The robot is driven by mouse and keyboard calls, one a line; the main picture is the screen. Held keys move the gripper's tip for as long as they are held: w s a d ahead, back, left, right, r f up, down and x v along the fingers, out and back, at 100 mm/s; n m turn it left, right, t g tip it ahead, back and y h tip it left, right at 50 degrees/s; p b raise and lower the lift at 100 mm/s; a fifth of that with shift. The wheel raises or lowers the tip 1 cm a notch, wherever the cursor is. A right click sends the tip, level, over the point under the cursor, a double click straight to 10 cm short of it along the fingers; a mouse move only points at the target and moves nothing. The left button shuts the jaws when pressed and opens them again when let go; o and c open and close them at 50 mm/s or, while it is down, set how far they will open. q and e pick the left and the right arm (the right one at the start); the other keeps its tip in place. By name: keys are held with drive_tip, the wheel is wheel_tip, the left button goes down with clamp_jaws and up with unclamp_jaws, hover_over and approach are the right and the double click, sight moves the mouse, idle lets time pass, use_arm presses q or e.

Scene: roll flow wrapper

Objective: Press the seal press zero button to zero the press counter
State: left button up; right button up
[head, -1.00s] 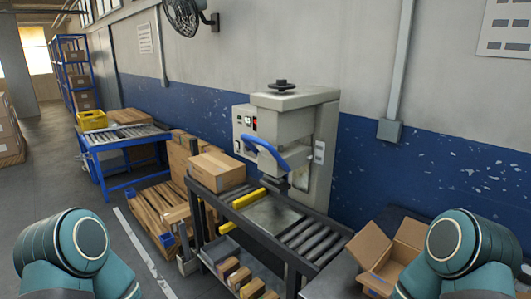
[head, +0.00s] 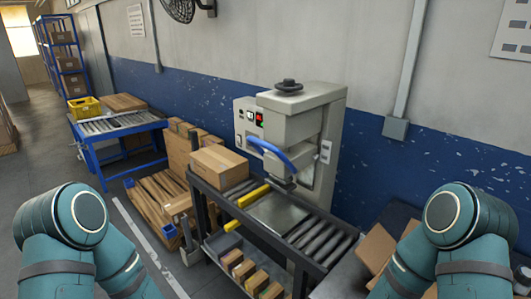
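The seal press (head: 303,128) is a beige machine standing behind a roller conveyor at the picture's centre. It has a dark knob on top and a curved blue handle (head: 272,153) at its front. A small control panel (head: 253,117) on its left face carries a red element and smaller green and pale spots. Which of these is the zero button is too small to tell. Teal parts of my two arms show at the lower left and lower right, well short of the press. Neither gripper is in view.
A closed carton (head: 219,167) sits on the left end of the roller conveyor (head: 325,240). Small boxes lie on the shelf below. An open carton (head: 375,250) is at the right, partly hidden by my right arm. A blue roller table (head: 118,124) stands at the left.

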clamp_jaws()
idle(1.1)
